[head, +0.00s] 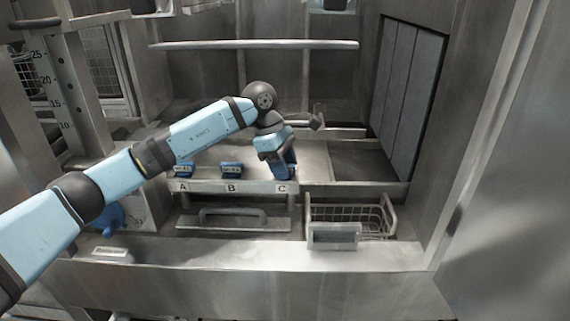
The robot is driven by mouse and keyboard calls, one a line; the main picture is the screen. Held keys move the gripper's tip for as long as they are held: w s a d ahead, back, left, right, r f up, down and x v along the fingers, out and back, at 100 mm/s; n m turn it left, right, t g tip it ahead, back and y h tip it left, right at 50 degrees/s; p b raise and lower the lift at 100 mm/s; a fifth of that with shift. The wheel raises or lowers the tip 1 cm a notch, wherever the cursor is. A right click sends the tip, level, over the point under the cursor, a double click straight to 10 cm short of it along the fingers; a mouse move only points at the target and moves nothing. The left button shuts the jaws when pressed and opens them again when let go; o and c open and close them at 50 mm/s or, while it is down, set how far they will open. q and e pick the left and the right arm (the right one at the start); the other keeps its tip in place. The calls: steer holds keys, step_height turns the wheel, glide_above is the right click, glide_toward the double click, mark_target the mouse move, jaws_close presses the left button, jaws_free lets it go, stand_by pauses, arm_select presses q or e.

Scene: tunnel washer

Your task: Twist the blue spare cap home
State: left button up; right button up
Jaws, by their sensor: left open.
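My left gripper (284,172) points down over position C on the lettered ledge (258,187). It is open, and its fingers hide whatever stands at C. A larger rounded blue object (108,216) is at the lower left, partly behind my left arm. I cannot tell which of these is the spare cap. My right gripper is not in view.
A wire basket (384,219) with a pale front plate hangs right of the ledge. A drawer-like panel with a grey handle (233,212) is below the letters. A horizontal rail (300,44) crosses behind my arm. Metal walls close both sides. The front counter (230,258) is mostly clear.

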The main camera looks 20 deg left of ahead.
arm_select(q)
steer(key=shift+a+f+p, duration=0.1)
steer(key=shift+f+p, duration=0.2)
step_height(320, 180, up, 4)
steer(key=shift+a+f+p, duration=0.15)
steer(key=shift+f+p, duration=0.1)
steer(key=shift+p, duration=0.4)
steer(key=shift+r+p, duration=0.55)
steer(key=shift+r, duration=0.85)
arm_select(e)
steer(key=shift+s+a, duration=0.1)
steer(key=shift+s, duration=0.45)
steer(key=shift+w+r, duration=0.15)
